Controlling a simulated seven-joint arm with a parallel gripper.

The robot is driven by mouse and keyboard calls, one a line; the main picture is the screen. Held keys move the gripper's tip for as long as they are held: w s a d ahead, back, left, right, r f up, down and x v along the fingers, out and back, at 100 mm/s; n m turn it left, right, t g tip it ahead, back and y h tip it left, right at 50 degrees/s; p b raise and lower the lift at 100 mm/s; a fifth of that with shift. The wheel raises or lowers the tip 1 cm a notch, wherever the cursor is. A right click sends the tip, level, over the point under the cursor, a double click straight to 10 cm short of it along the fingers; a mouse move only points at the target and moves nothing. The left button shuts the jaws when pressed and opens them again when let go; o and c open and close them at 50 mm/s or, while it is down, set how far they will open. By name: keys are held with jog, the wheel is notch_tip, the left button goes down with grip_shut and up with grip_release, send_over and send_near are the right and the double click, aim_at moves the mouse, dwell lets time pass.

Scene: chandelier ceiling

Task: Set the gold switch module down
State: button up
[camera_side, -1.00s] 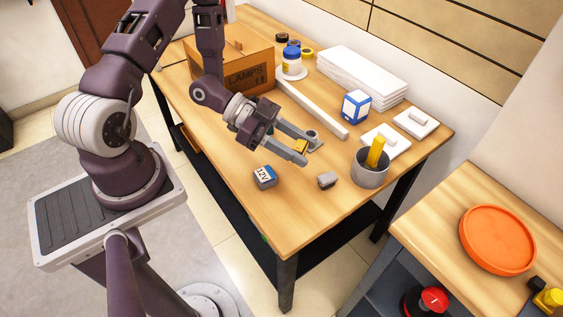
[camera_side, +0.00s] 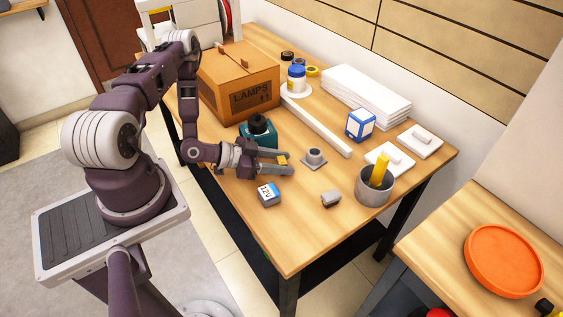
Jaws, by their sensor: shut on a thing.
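The gold switch module (camera_side: 282,160) is a small yellow-gold block between the fingertips of my gripper (camera_side: 288,164). My gripper is shut on it and points right, low over the wooden table (camera_side: 250,225). I cannot tell whether the module touches the tabletop. A grey square base with a round stub (camera_side: 314,158) stands just right of the fingertips, apart from them. A grey block marked 12V (camera_side: 269,194) lies in front of the gripper.
A teal container with a black top (camera_side: 259,131) stands just behind my gripper. A LAMPS carton (camera_side: 240,85), a long white bar (camera_side: 316,126), a blue-and-white box (camera_side: 360,125), white switch plates (camera_side: 420,141), a small grey block (camera_side: 331,199) and a metal cup (camera_side: 375,187) surround it. The front tabletop is clear.

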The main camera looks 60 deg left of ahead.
jog(key=shift+f, duration=0.15)
jog(key=o, duration=1.3)
jog(key=shift+o, duration=0.2)
jog(key=shift+s+a+r, duration=0.1)
jog(key=shift+r, duration=0.15)
jog(key=v, duration=1.1)
jog(key=shift+s+a+r, duration=0.1)
jog(key=shift+s+r, duration=0.05)
jog(key=shift+s, duration=0.15)
